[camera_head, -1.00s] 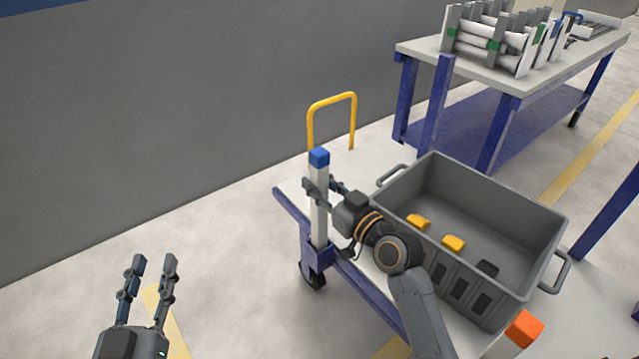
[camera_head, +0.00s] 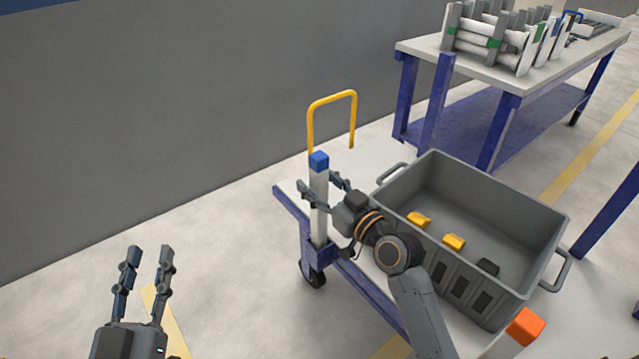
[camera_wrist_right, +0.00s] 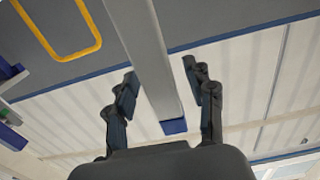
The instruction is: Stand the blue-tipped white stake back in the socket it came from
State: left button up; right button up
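The white stake (camera_head: 319,206) with its blue tip (camera_head: 319,161) stands upright in the blue corner socket (camera_head: 318,256) of the cart. My right gripper (camera_head: 321,184) is open around the stake, with one finger on each side of it. In the right wrist view the stake (camera_wrist_right: 146,52) runs between the spread fingers of my right gripper (camera_wrist_right: 164,88), with a visible gap on both sides, and its blue tip (camera_wrist_right: 174,126) shows near the palm. My left gripper (camera_head: 149,252) is open and empty, low on the left over the floor.
A grey crate (camera_head: 447,165) with yellow and dark pieces inside stands on the cart, right of my right arm. A yellow handle (camera_head: 333,97) rises behind the stake. An orange-tipped stake (camera_head: 525,327) is at the front right. A workbench (camera_head: 470,68) stands behind.

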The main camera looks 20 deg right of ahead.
aim_at(320, 156)
notch_tip(320, 156, up, 10)
dwell(0.6)
jog(key=shift+s+f, duration=0.1)
dwell(0.4)
